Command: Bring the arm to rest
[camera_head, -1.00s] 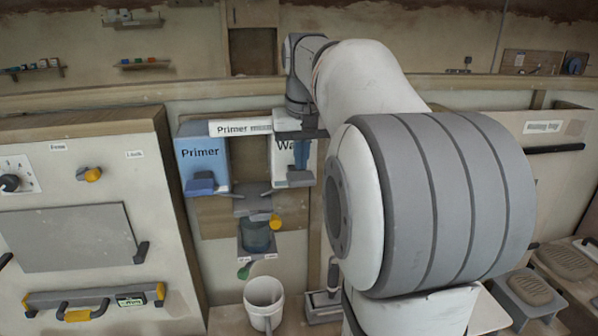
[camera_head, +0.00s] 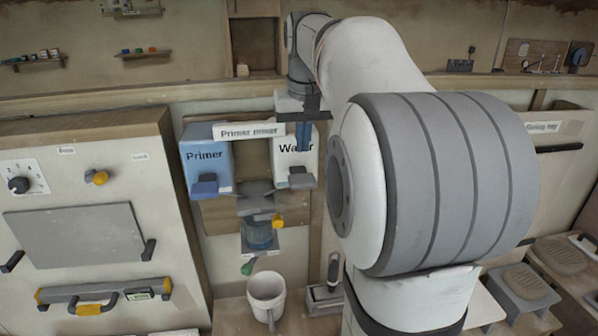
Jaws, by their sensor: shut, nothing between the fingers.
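My gripper (camera_head: 304,136) hangs from the end of my arm, pointing down. It is shut and empty, in front of the upper part of the white "Water" box (camera_head: 293,165) in the camera_head view. My arm's large grey and white joint fills the right middle of the view and hides what is behind it. Whether the fingers touch the box cannot be told.
A blue "Primer" box (camera_head: 207,163) is left of the "Water" box. Below them are a grey mixing unit (camera_head: 257,205) with a yellow knob and a white bucket (camera_head: 266,293). A pale cabinet (camera_head: 78,190) stands left.

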